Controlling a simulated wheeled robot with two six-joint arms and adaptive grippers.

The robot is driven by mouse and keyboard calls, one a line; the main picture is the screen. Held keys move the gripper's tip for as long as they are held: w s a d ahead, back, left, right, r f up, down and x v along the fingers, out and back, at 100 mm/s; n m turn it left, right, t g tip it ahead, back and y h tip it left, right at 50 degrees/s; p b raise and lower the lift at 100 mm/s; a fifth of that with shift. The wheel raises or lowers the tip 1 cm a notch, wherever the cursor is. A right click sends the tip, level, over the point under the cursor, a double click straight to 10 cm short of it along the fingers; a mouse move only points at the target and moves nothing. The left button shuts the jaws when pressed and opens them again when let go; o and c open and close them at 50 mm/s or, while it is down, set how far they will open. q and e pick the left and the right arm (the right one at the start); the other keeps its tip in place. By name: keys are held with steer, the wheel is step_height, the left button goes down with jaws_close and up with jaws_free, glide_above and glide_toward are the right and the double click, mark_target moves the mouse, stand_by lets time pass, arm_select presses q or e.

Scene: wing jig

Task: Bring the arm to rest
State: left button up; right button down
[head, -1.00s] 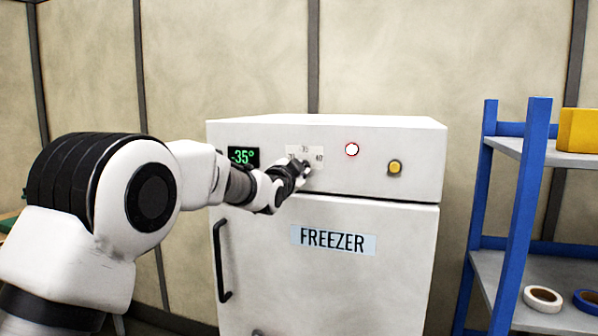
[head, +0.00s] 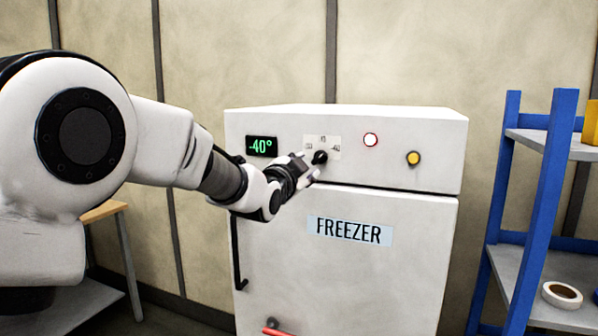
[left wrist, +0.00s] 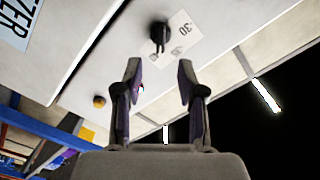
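The white freezer (head: 340,270) stands ahead, with its door shut and its display (head: 261,146) reading -40°. The black dial knob (head: 320,157) sits on a white scale plate on the upper panel. It also shows in the left wrist view (left wrist: 160,33), just beyond the fingertips. My left gripper (head: 306,166) is in front of the knob, reaching in from the left. In the left wrist view its two fingers (left wrist: 160,75) are apart with nothing between them, clear of the knob. My right gripper is not in view.
A white-lit round lamp (head: 370,140) and a yellow button (head: 413,158) are right of the dial. The freezer's black door handle (head: 238,255) is below my left arm. A blue shelf rack (head: 540,200) with a tape roll (head: 562,295) stands at right. A wooden-topped table (head: 103,212) is at left.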

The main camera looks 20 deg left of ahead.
arm_select(q)
steer(key=s, duration=0.3)
steer(key=shift+s+f, duration=0.1)
steer(key=shift+s, duration=0.1)
